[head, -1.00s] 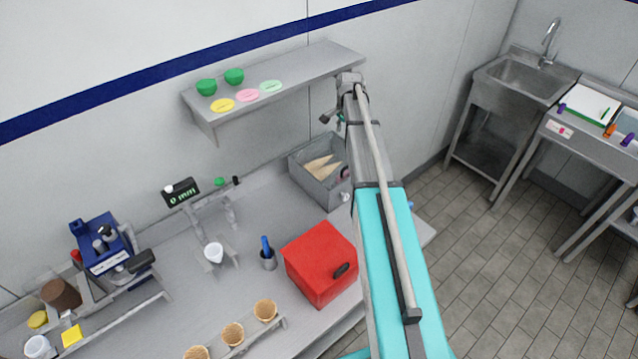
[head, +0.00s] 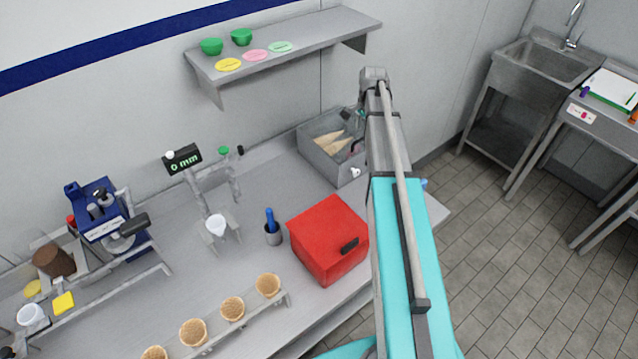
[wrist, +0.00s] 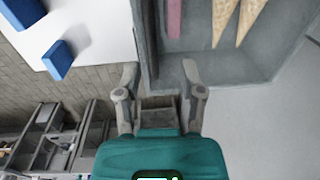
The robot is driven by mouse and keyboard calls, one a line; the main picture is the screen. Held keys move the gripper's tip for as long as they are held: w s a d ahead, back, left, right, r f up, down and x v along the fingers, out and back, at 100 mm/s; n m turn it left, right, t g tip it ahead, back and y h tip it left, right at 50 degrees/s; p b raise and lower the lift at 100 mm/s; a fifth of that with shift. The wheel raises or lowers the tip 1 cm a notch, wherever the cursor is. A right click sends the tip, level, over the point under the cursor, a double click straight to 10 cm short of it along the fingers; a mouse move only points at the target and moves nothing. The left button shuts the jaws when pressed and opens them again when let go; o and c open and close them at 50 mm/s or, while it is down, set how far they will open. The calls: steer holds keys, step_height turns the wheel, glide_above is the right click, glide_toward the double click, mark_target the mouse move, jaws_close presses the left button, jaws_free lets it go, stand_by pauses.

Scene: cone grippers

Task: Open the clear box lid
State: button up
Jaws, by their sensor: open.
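A grey box (head: 322,158) with cones (head: 333,143) inside stands at the back right of the counter. I cannot make out its clear lid as a separate sheet. A small white knob shows at its front right corner. In the wrist view the box's edge (wrist: 235,78) lies just beyond my gripper (wrist: 160,75), with two cones (wrist: 237,20) and a pinkish bar behind it. My gripper's fingers are spread apart with nothing between them, close to this edge; I cannot tell if they touch it. In the head view my arm partly covers the box's right side.
A red box (head: 328,240) and a pen cup (head: 273,235) stand on the counter in front of the grey box. A shelf (head: 320,40) hangs above it. A cone rack, scale and blue machine (head: 97,215) are further left. The floor is clear at right.

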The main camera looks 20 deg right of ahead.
steer(key=shift+s+d+f+t+y+b, duration=0.15)
steer(key=shift+s+f+t+b, duration=0.15)
steer(key=shift+f+b, duration=0.5)
steer(key=shift+s+f+t+y+b, duration=0.2)
steer(key=shift+f+t+b, duration=0.1)
steer(key=shift+f+b, duration=0.4)
step_height(320, 180, up, 14)
steer(key=s+p, duration=0.2)
steer(key=p, duration=1.2)
steer(key=s+a+f+n+b, duration=0.4)
steer(key=s+a, duration=0.3)
steer(key=a, duration=0.3)
steer(key=s+a+f+n+g+b, duration=0.1)
steer(key=s+a+f+n+b, duration=0.4)
steer(key=a, duration=0.6)
steer(key=shift+s+a+f+n+g, duration=0.35)
steer(key=shift+s+n, duration=0.85)
steer(key=shift+s, duration=0.45)
steer(key=s+a+f+n+b, duration=0.1)
steer(key=s+a+f+b, duration=0.1)
steer(key=s, duration=0.1)
steer(key=s+a+f+n+h+b, duration=0.1)
steer(key=s, duration=0.1)
steer(key=shift+a+f+n+b, duration=0.1)
steer(key=shift+f+n+b, duration=0.2)
steer(key=shift+f+b, duration=0.1)
